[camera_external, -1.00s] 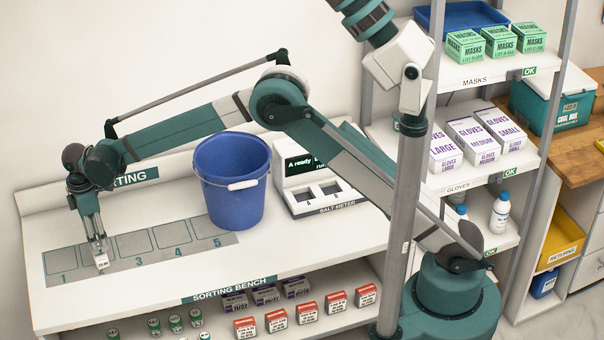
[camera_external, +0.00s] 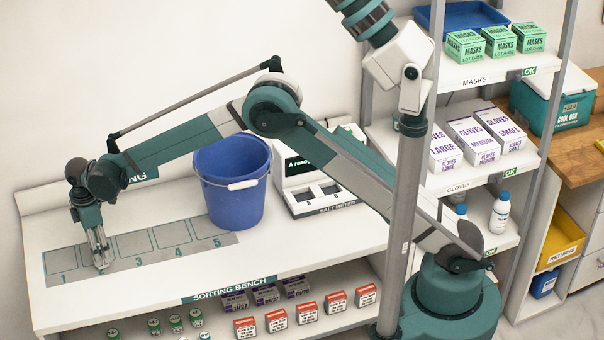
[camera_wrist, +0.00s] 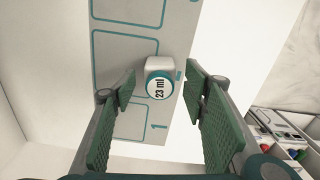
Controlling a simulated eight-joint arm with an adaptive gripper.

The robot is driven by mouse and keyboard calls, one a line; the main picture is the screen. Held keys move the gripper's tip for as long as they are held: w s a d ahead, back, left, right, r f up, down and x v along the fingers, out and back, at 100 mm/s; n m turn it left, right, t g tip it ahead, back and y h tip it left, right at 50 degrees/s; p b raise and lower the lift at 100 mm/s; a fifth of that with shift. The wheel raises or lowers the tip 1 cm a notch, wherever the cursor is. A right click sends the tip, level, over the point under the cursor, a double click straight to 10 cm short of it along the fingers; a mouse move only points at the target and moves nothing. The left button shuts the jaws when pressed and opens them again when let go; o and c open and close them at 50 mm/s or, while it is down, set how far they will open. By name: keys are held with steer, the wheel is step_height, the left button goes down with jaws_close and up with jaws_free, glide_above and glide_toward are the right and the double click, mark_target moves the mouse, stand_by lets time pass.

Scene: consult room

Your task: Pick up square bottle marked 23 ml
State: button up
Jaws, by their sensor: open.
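The square bottle marked 23 ml (camera_wrist: 158,84) stands on the grey numbered strip (camera_wrist: 180,30), at the number edge of the second square. My gripper (camera_wrist: 159,92) is open, with one green-padded finger on each side and a gap to the bottle. In the external view my gripper (camera_external: 102,264) points down at the second square, and its fingers hide most or all of the bottle.
Squares 3 to 5 are empty. Small green-capped vials (camera_external: 175,322) and red-and-white boxes (camera_external: 307,311) sit on the shelf below.

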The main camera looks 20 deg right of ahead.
steer(key=shift+f, duration=1.3)
steer(key=c, duration=0.9)
